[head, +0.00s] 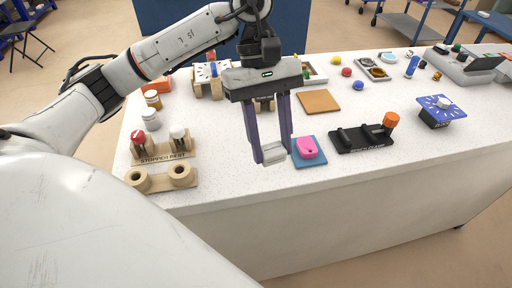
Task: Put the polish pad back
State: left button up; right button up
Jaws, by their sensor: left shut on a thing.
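Just right of the fingers, a pink rounded piece (307,147) rests on a blue square mat (312,161). I cannot tell whether the held block touches the table. My right gripper is not in view.
A black holder (362,140) with an orange knob stands right of the blue mat. A brown square board (319,101) lies behind. A wooden stopper rack (162,150) and jars (150,119) stand left. Bare table (225,165) lies between rack and gripper.

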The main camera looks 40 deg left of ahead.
pick_arm(q)
jog(key=w+a+r+n+t+b, duration=0.1)
jog(key=w+a+r+n+t, duration=0.25)
jog(key=n, duration=0.75)
jog(key=shift+n+t, duration=0.3)
jog(key=shift+t, duration=0.15)
jog(key=f, duration=0.3)
jog(key=s+a+f, duration=0.1)
jog(key=f, duration=0.5)
jog(key=shift+s+a+f, duration=0.15)
jog(key=shift+s+f, duration=0.05)
jog(key=shift+f, duration=0.15)
jog(key=shift+f+b, duration=0.2)
jog(key=shift+b, duration=0.25)
jog(key=o, duration=1)
jog(key=shift+r, duration=0.1)
